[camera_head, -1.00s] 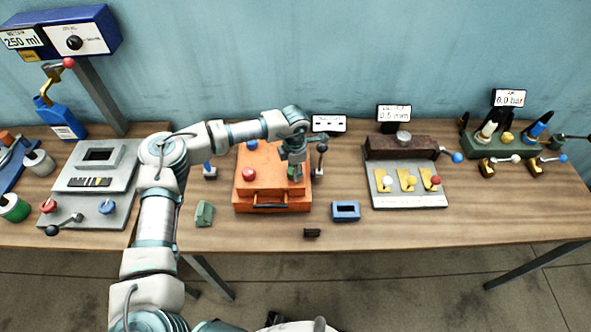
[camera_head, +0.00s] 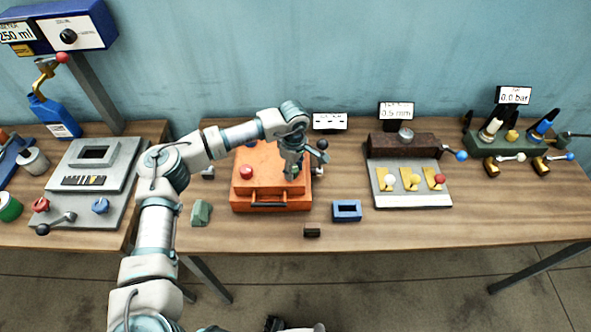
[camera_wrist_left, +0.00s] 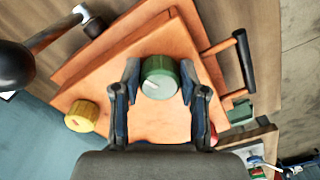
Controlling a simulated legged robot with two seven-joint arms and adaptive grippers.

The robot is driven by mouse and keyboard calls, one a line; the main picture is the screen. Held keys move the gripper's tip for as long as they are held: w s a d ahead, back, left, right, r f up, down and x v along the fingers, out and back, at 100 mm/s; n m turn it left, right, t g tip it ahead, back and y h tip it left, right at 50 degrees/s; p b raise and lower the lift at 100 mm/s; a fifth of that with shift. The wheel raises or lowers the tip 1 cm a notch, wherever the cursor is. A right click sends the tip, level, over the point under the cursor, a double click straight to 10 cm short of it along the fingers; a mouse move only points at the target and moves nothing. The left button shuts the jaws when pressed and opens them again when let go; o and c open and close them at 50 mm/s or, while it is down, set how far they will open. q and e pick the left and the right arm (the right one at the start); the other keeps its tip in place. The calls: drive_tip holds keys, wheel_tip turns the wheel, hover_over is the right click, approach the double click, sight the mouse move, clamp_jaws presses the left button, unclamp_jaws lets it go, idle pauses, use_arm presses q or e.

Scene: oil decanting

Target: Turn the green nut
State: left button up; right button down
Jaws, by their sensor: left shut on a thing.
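The green nut (camera_wrist_left: 160,77) is a round, ridged knob with a pale mark on its top. It stands on the orange box (camera_head: 271,207), whose surface also fills much of the left wrist view (camera_wrist_left: 158,125). My left gripper (camera_wrist_left: 159,69) has one finger on each side of the nut and is shut on it. In the head view my left gripper (camera_head: 291,170) points down at the right part of the box, and the nut is mostly hidden there. My right gripper does not show.
A red knob (camera_head: 246,172) sits on the box's left part. A black-knobbed lever (camera_head: 322,147) stands close by on the right. A blue block (camera_head: 346,211), a small dark block (camera_head: 312,230) and a grey-green block (camera_head: 201,212) lie around the box. The table's front strip is mostly clear.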

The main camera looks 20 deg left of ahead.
use_arm(q)
drive_tip(key=m, duration=0.2)
drive_tip(key=m+b, duration=0.1)
drive_tip(key=m, duration=0.2)
drive_tip(key=shift+a+f+m+b, duration=0.1)
drive_tip(key=shift+a+m+b, duration=0.2)
drive_tip(key=shift+b, duration=0.1)
drive_tip(key=m+b, duration=0.1)
drive_tip(key=m, duration=0.2)
drive_tip(key=shift+m, duration=0.9)
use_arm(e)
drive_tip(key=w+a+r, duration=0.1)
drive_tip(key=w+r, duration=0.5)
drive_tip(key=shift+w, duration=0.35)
use_arm(q)
drive_tip(key=shift+r, duration=0.2)
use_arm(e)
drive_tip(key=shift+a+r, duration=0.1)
use_arm(q)
drive_tip(key=o, duration=1)
drive_tip(key=shift+o, duration=0.7)
drive_tip(key=shift+w+f, duration=0.1)
drive_tip(key=shift+f, duration=0.05)
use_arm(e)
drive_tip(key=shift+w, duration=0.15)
use_arm(q)
drive_tip(key=shift+r, duration=0.4)
wheel_tip(320, 180, up, 11)
